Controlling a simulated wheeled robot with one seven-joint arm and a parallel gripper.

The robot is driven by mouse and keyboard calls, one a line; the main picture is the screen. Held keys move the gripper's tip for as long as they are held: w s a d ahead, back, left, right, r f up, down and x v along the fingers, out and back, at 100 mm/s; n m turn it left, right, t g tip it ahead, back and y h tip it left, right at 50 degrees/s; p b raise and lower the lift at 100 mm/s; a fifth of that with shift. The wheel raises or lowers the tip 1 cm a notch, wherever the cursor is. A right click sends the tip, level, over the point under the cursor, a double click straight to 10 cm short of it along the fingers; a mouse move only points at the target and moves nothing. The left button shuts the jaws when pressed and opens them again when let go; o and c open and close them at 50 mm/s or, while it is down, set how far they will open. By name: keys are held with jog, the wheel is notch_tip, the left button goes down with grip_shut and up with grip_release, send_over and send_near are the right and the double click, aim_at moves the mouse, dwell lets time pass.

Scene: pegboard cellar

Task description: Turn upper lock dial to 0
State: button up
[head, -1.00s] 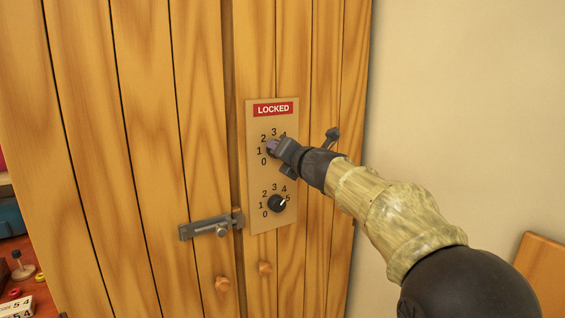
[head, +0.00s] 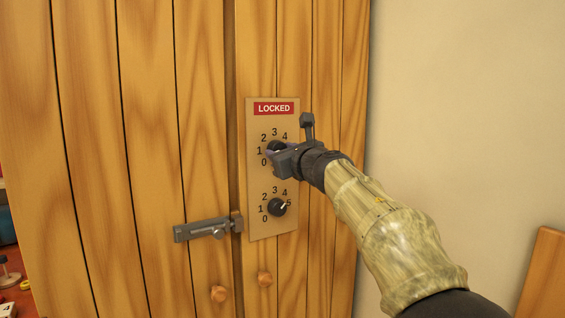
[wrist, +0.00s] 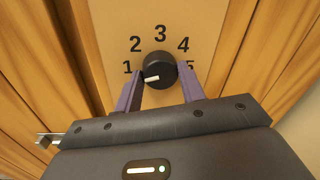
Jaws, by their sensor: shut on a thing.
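The upper lock dial (head: 274,146) is a black round knob on a tan panel (head: 259,226), numbered 0 to 5. My gripper (head: 272,157) is at this dial. In the wrist view its two purple fingers (wrist: 160,80) sit on either side of the upper dial (wrist: 158,66), shut on it. The dial's white mark points left and slightly down, below the 1. In the wrist view the 0 is hidden and the 5 is partly covered by the right finger. In the head view the 0 shows just left of my gripper.
A red LOCKED sign (head: 273,108) tops the panel. The lower dial (head: 277,207) has its mark toward 5. A bare wall (head: 460,110) is at right.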

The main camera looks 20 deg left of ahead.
jog(key=shift+w+f+n+y+b, duration=0.15)
jog(key=shift+n+y+b, duration=0.1)
jog(key=shift+n+b, duration=1.05)
jog(key=shift+s+f+n+y+b, duration=0.2)
jog(key=shift+n+b, duration=0.45)
jog(key=shift+n, duration=1.15)
jog(key=shift+r, duration=0.15)
jog(key=o, duration=1)
jog(key=shift+w, duration=0.2)
jog(key=shift+c, duration=0.2)
jog(key=shift+s, duration=0.1)
jog(key=b+v, duration=0.5)
jog(key=v, duration=1.2)
jog(key=shift+d, duration=0.2)
